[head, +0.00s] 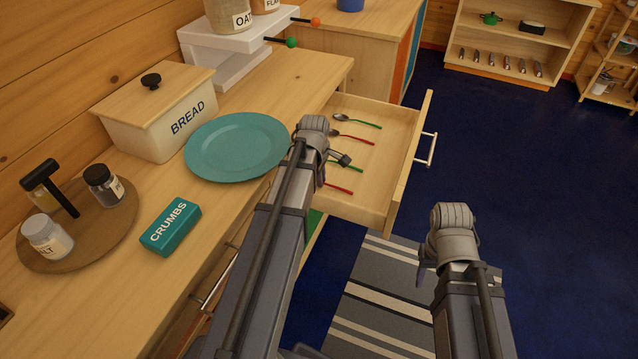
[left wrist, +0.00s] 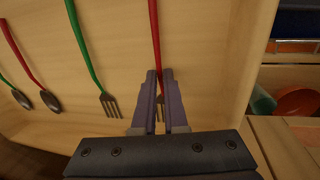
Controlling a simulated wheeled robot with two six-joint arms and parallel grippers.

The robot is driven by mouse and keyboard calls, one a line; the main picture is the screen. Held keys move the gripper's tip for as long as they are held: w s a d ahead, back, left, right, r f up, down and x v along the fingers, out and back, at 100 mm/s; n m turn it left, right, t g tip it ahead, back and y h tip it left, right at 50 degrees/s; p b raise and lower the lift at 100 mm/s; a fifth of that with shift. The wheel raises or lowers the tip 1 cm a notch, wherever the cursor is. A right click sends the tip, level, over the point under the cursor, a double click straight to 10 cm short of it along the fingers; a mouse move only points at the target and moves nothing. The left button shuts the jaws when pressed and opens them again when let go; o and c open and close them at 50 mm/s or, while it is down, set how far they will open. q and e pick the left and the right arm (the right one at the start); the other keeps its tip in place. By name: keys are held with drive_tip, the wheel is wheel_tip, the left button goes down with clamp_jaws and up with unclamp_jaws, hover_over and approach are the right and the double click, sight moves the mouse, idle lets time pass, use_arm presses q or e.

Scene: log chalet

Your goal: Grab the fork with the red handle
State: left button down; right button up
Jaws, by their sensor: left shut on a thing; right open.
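The fork with the red handle (left wrist: 154,35) lies in the open drawer (head: 378,205). Its red handle also shows in the head view (head: 338,188). In the left wrist view my left gripper (left wrist: 160,76) is shut on this fork, with a finger on each side near where the handle meets the metal head. The tines show between the fingers. In the head view my left arm hides the fork's head. My right gripper (head: 421,274) is open and empty, mostly hidden behind its wrist, over the floor right of the drawer.
A green-handled fork (left wrist: 90,55) lies beside it, with a red-handled spoon (left wrist: 22,62) and a green-handled spoon (left wrist: 8,85) further left. The drawer walls stand close around. A teal plate (head: 237,147), bread box (head: 155,115) and crumbs box (head: 171,227) stand on the counter.

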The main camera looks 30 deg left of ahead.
idle(0.4)
use_arm(q)
wheel_tip(320, 180, up, 10)
drive_tip(key=p, duration=1)
